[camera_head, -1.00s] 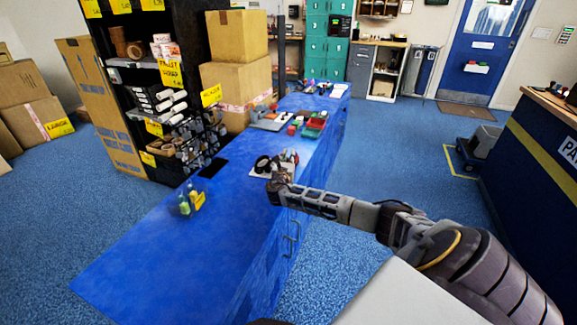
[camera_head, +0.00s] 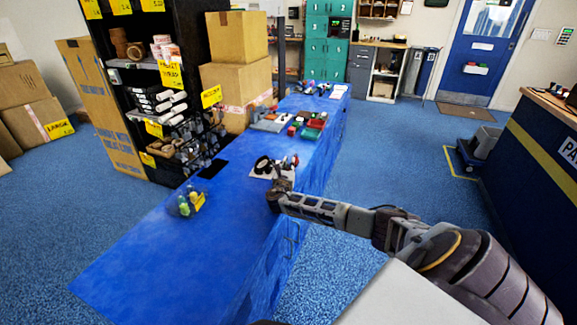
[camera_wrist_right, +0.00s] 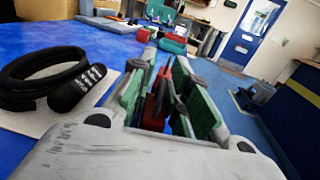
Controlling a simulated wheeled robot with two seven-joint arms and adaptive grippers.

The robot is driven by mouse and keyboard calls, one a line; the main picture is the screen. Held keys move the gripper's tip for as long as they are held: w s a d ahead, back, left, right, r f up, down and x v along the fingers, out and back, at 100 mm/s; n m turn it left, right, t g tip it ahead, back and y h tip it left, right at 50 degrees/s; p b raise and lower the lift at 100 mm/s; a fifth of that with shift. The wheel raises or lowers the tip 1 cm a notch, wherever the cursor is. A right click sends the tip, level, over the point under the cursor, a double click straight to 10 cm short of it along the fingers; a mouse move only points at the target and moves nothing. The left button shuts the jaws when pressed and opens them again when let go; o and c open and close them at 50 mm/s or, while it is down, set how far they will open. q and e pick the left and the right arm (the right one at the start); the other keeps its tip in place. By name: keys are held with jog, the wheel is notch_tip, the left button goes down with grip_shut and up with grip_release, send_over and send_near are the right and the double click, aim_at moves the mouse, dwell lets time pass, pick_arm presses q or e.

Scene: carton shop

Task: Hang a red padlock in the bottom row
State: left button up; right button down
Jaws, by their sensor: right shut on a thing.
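My right gripper (camera_head: 282,181) is over the near part of the blue counter (camera_head: 150,265), in front of a small white mat (camera_head: 258,172). The right wrist view shows its green-padded fingers (camera_wrist_right: 168,78) closed on a red thing (camera_wrist_right: 158,102), which looks like the red padlock. The fingers hide much of it, so its shackle cannot be made out. Teal numbered lockers (camera_head: 327,40) stand at the far end. I cannot make out a hanging row with padlocks. My left gripper is not in view.
A black coil (camera_head: 262,164), also in the right wrist view (camera_wrist_right: 40,75), lies on the mat left of the gripper. A clear container of green bottles (camera_head: 184,204) stands to the left. Green and red trays (camera_head: 313,129) are farther along. The counter's near end is bare.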

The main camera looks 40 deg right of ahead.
aim_at(287, 169)
jog(key=shift+f, duration=0.25)
jog(key=c, duration=1.4)
grip_release()
jog(key=shift+o, duration=0.3)
jog(key=shift+b, duration=0.45)
jog(key=shift+a+f, duration=0.1)
jog(key=shift+s+a, duration=0.15)
jog(key=shift+a, duration=0.05)
jog(key=shift+p+v, duration=0.45)
jog(key=shift+v, duration=0.85)
jog(key=p+v, duration=0.1)
jog(key=v, duration=0.3)
jog(key=shift+a, duration=0.1)
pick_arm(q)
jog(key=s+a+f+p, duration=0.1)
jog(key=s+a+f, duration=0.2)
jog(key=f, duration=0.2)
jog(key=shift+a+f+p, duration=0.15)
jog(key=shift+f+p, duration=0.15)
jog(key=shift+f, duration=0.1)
pick_arm(e)
notch_tip(287, 169, up, 8)
